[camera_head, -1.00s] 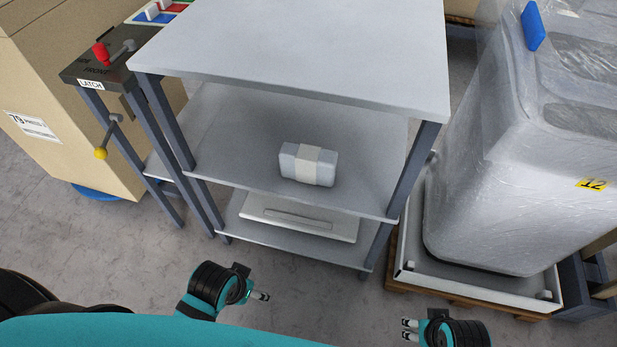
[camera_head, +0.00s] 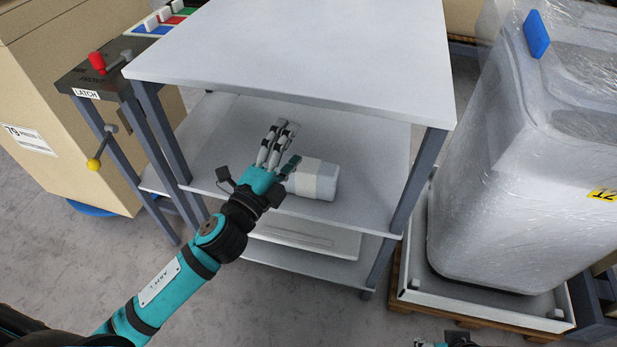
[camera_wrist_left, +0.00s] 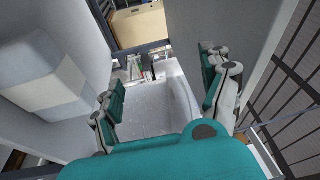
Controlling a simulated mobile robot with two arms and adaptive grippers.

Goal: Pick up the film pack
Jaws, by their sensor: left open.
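The film pack (camera_head: 317,180) is a pale grey-white block with a lighter band around its middle. It lies on the middle shelf of the grey shelf unit. My left gripper (camera_head: 281,138) reaches over that shelf, just left of the pack and partly covering its left end. In the left wrist view the gripper (camera_wrist_left: 165,95) has its fingers spread with nothing between them. There the pack (camera_wrist_left: 50,85) lies outside the fingers, at the left. Whether a finger touches it I cannot tell. My right gripper (camera_head: 430,343) shows only partly at the bottom edge.
The shelf unit's top board (camera_head: 300,45) overhangs the middle shelf (camera_head: 370,150). A flat white item (camera_head: 305,235) lies on the lower shelf. A latch stand (camera_head: 95,80) and a carton (camera_head: 60,150) are at the left. A wrapped load (camera_head: 530,170) stands at the right.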

